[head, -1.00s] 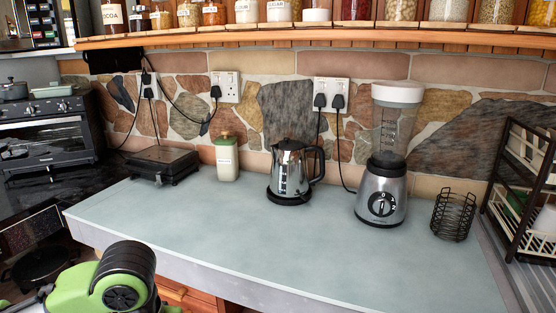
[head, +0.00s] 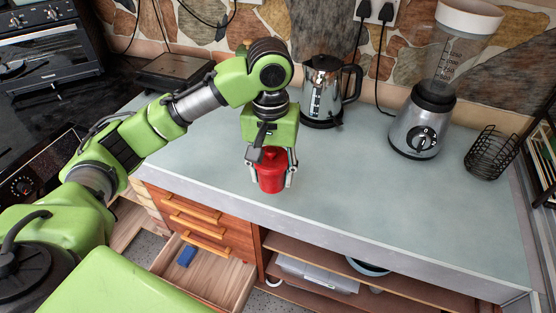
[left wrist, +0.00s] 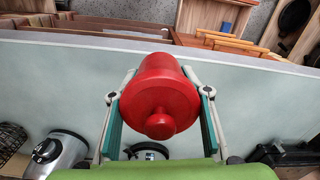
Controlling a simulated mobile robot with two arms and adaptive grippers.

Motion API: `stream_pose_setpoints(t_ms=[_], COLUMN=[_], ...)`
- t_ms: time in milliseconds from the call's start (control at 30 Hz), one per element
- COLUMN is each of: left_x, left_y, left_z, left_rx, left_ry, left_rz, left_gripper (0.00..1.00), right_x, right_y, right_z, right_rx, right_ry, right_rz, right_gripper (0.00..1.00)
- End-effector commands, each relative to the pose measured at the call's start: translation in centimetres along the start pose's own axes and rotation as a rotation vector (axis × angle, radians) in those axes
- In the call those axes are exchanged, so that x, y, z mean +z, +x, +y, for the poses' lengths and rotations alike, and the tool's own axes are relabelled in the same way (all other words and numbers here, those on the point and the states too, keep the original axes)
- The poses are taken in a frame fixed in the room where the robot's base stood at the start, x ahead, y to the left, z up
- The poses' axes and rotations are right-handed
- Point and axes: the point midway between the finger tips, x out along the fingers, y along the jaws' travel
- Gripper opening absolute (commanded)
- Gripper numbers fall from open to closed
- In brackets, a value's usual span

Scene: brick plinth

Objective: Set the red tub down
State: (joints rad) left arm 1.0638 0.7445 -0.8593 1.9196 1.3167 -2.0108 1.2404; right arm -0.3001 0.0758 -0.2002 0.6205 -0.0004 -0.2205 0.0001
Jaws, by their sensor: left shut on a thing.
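The red tub (head: 270,172) is lidded with a round knob and is upright at the front part of the pale counter (head: 380,195). My left gripper (head: 271,178) comes down from above and is shut on the tub, one finger on each side. In the left wrist view the tub (left wrist: 160,95) sits between the two fingers (left wrist: 160,100), its knob towards the camera. The tub's base looks at or very near the counter top; I cannot tell whether it touches. My right gripper is not in view.
A steel kettle (head: 324,92), a blender (head: 425,120) and a black wire basket (head: 490,153) stand behind and to the right. A black appliance (head: 174,70) is at the back left. Below the counter's front edge, a drawer (head: 205,270) is open. The counter right of the tub is clear.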

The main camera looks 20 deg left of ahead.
Motion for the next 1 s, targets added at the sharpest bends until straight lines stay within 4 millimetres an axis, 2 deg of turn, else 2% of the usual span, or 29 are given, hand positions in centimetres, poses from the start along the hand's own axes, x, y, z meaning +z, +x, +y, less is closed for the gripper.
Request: stream_pose_setpoints(t_ms=[33,300,500,800,1000], left_x=[-0.9,-7.1,-10.0,-11.8,-11.7], left_y=[0.8,3.2,7.1,9.4,11.9], left_z=[-0.4,-2.6,-3.6,-4.1,-4.1], left_rx=[0.000,-0.002,-0.002,-0.001,-0.002], left_ry=[-0.006,-0.007,-0.003,-0.001,0.001], left_rz=[-0.007,-0.003,-0.005,-0.001,-0.002], left_gripper=[0.23,0.23,0.23,0.23,0.23], right_x=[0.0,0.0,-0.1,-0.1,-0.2], right_y=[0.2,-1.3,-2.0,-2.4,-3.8], right_z=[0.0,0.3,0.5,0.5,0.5], right_rx=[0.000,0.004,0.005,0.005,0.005], right_ry=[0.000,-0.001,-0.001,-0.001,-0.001], right_rz=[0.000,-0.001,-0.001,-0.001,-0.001], right_gripper=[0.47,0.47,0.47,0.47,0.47])
